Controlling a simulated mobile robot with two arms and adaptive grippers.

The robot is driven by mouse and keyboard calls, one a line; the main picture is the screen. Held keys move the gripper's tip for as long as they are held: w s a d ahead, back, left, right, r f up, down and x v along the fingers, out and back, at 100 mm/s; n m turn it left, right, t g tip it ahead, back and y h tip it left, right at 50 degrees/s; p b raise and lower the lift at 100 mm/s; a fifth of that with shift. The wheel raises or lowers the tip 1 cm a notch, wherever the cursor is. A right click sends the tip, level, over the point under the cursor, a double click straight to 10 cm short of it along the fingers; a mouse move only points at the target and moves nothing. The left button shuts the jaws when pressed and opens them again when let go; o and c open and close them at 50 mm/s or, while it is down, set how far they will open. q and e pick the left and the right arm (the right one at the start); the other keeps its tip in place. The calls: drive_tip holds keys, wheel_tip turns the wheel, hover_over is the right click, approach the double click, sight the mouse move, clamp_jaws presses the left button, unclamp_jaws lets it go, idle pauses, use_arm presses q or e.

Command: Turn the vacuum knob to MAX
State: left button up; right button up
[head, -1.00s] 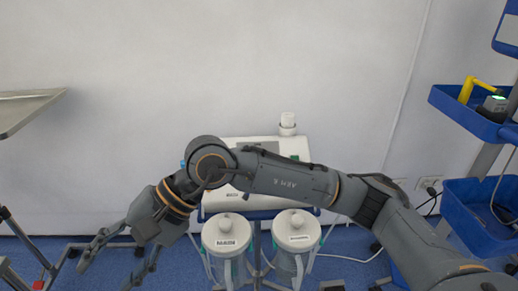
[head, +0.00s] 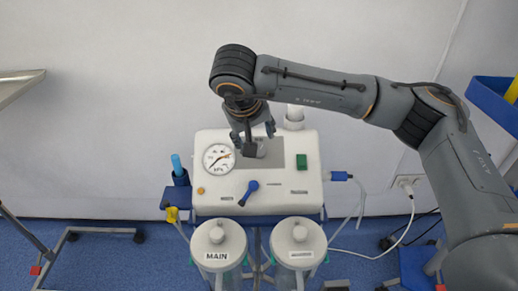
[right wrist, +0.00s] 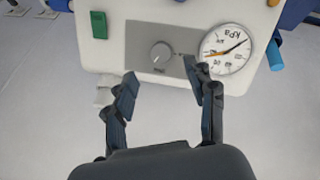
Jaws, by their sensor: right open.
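The white suction unit (head: 225,193) stands upright in the middle of the head view, on a stand. Its round grey vacuum knob (right wrist: 161,54) sits on a grey panel (right wrist: 180,42) in the right wrist view, with the pressure gauge (right wrist: 225,50) beside it. In the head view the knob (head: 262,149) is partly covered by my right gripper (head: 251,138). That gripper is open and empty, with its fingertips (right wrist: 161,78) spread on either side just short of the knob; I see no contact. My left gripper is not in view.
Two lidded jars, one marked MAIN (head: 217,240) and another (head: 297,240), hang in front of the unit. A blue lever (head: 249,192) and a green switch (head: 301,161) are on its face. A blue cart tray (head: 494,97) is at right, a metal table edge (head: 18,85) at left.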

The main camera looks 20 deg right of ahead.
sight(259, 151)
drive_tip(key=x, duration=0.7)
drive_tip(key=shift+w+f, duration=0.1)
drive_tip(key=shift+f, duration=0.05)
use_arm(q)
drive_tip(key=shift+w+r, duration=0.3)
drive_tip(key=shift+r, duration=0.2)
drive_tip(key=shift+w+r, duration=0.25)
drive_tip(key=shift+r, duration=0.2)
use_arm(e)
drive_tip(key=c, duration=1.1)
